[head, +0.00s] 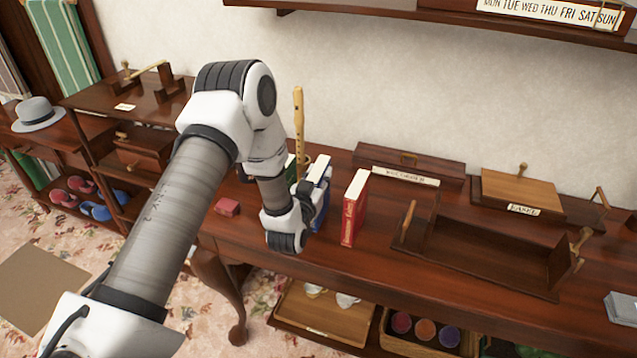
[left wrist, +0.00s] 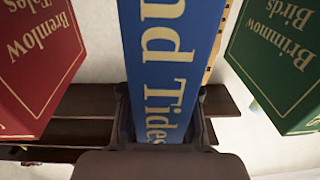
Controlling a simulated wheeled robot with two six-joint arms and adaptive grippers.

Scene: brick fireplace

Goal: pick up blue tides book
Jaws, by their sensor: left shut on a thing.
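The blue book (head: 320,172) stands upright on the wooden table between a red book and a green book. Its spine fills the middle of the left wrist view (left wrist: 170,70), with gold letters reading "nd Tides". My left gripper (head: 307,200) is shut on the blue book, with a finger on each side of it in the left wrist view (left wrist: 160,125). I cannot tell whether the book touches the table. My right gripper is not in view.
The red book (head: 354,208) stands close on the right; the green book (head: 291,166) is mostly hidden behind my arm. A wooden flute (head: 299,120) stands upright behind. An empty wooden book rack (head: 490,250) is at right.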

